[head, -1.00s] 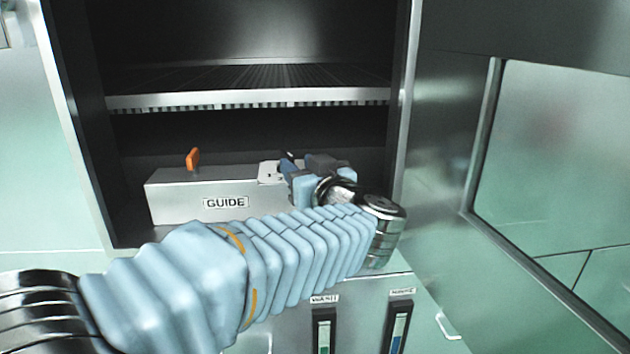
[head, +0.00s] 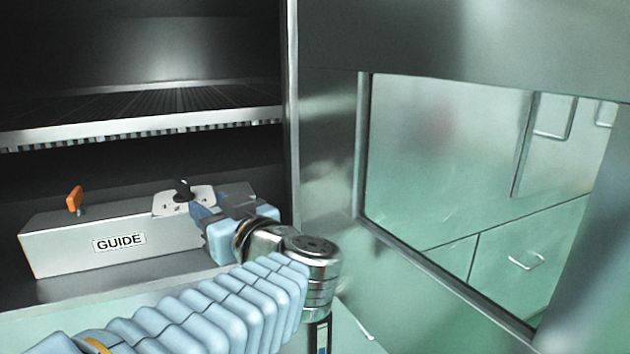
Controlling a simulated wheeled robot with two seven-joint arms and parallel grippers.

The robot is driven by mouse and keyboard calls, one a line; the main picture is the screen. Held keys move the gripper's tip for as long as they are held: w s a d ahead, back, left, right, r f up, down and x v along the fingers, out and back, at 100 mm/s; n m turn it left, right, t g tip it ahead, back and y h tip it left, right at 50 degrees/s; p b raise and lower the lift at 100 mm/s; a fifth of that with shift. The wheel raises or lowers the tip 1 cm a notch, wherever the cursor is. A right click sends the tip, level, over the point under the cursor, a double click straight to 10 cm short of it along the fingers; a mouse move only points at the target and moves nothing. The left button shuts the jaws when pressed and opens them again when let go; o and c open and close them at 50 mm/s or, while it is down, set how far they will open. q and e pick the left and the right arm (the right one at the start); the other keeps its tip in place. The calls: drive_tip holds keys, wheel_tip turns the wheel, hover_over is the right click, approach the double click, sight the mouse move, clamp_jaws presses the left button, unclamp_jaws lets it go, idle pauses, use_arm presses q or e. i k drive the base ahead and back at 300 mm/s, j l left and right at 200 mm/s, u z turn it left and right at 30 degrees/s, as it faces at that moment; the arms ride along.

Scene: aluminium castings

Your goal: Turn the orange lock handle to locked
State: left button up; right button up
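The orange lock handle (head: 74,199) stands upright on a short post on top of the grey metal GUIDE box (head: 60,250), near its left end. A light plate (head: 164,206) with a black knob (head: 182,190) is on the box top, right of the middle. My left gripper (head: 204,213) is at the right part of the box, just in front of the plate and well to the right of the orange handle. Its dark blue fingers point left and overlap in view, so their gap is hidden. My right gripper is out of view.
The box sits on the floor of an open metal cabinet, under a grated shelf (head: 150,128). An open door with a window (head: 330,150) stands to the right. My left arm crosses the front of the cabinet. The space around the orange handle is clear.

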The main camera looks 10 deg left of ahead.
sight(74, 200)
drive_tip(key=k, duration=1)
